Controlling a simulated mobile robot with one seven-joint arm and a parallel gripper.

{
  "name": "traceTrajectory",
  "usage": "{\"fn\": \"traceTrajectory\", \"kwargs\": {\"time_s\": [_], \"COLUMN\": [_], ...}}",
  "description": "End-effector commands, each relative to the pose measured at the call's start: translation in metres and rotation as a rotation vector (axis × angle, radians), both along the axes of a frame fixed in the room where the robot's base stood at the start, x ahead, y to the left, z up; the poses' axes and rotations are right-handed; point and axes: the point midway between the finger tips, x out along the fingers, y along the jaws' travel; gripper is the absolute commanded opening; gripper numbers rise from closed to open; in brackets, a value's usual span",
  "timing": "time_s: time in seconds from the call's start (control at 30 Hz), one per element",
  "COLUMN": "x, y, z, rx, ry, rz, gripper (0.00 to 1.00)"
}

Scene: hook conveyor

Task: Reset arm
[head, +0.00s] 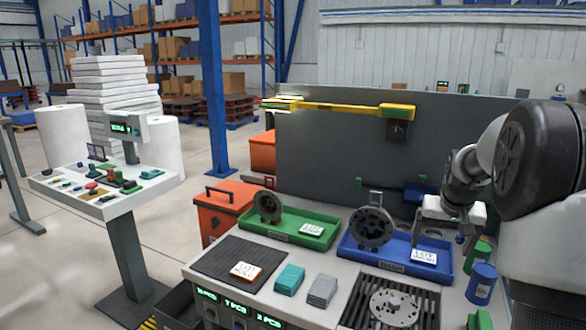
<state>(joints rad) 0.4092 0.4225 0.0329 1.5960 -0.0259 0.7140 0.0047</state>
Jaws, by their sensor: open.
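My arm comes in from the right side of the head view, with a large dark joint and a grey wrist. My gripper (440,228) hangs from the wrist, pointing down over the right part of the bench, above the back right of the blue tray (385,268). Its jaws are open, and I see nothing held between them. A grey flanged metal part (371,228) stands in the blue tray, left of the gripper and apart from it. The fingertips are small in the view, so their exact height above the tray is hard to tell.
A green tray (288,233) with a similar part (268,206), a dark mat (240,262), a grated fixture with a round flange (393,307) and a blue can (481,284) share the bench. A grey panel (330,150) stands behind. A control stand (105,190) is at left.

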Motion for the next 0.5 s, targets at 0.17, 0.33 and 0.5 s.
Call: {"fn": "traceTrajectory", "kwargs": {"time_s": [0.17,0.33,0.5], "x": [-0.043,-0.117,-0.204], "y": [0.062,0.132,0.186], "z": [0.087,0.162,0.206], "rx": [-0.015,-0.024,-0.024], "ry": [-0.021,-0.043,-0.066], "rz": [0.075,0.17,0.262], "gripper": [0.88,0.88,0.88]}}
